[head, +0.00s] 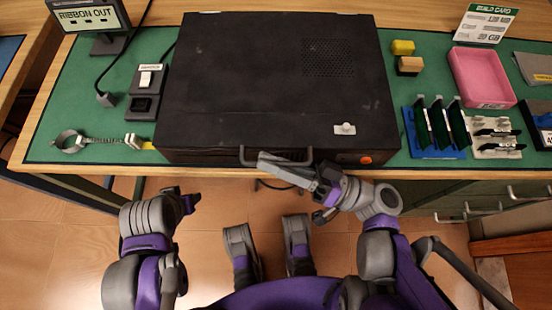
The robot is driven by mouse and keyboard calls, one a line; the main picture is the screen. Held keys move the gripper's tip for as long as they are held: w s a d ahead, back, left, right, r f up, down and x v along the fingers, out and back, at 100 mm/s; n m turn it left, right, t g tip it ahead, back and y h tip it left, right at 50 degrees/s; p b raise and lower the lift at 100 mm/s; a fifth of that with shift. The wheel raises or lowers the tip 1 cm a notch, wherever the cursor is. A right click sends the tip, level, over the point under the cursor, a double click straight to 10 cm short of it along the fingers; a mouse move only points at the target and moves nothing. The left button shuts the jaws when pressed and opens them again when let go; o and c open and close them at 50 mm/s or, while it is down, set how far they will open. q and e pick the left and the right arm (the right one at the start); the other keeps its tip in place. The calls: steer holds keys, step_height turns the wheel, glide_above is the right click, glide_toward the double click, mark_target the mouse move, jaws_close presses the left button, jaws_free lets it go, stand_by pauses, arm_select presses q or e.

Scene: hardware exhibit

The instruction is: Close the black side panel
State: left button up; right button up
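The black side panel (270,75) is the broad top face of a black computer case lying on the green mat. It has a vent patch at the upper right and a small white latch or label (345,129) near the front right. It looks flat on the case; I cannot tell whether a small gap is left. A grey bar handle (272,160) is on the case's front edge. My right gripper (287,168) is at this edge, overlapping the handle; contact and finger gap are unclear. My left gripper (183,198) is apart from the case, below the table edge, and looks open and empty.
Left of the case are a small switch box (146,80), a wrist strap (90,142) and a "RIBBON OUT" display (88,17). To its right are small blocks (403,47), a pink tray (482,77) and a blue card rack (434,130). Drawers are below the table at right.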

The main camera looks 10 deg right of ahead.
steer(key=b+v, duration=0.2)
steer(key=v, duration=0.8)
steer(key=shift+s+d, duration=0.15)
steer(key=shift+d, duration=0.2)
steer(key=shift+f, duration=0.15)
stand_by(0.5)
